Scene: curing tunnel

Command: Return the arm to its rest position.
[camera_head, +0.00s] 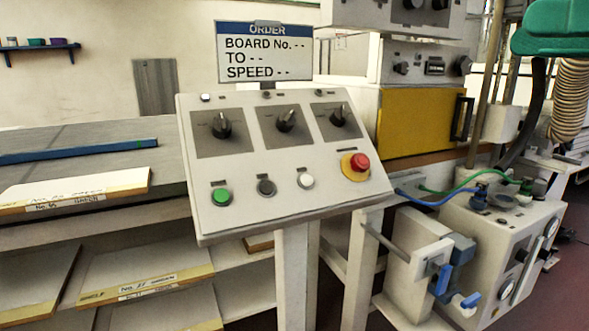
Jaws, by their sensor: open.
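My gripper and arm do not show in the head view. A grey sloped control panel (290,160) stands in the middle on a white post. It carries three black rotary knobs, a green button (221,196), a black button (266,187), a white button (306,181) and a red emergency button (359,162) on a yellow base. An order sign (265,52) above it reads "BOARD No. --", "TO --", "SPEED --".
A shelf unit (70,238) with labelled boards stands at left. A yellow-fronted machine (420,122) is behind the panel. A valve box (505,250) with blue levers, hoses and a green housing (555,28) crowd the right. Reddish floor shows at lower right.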

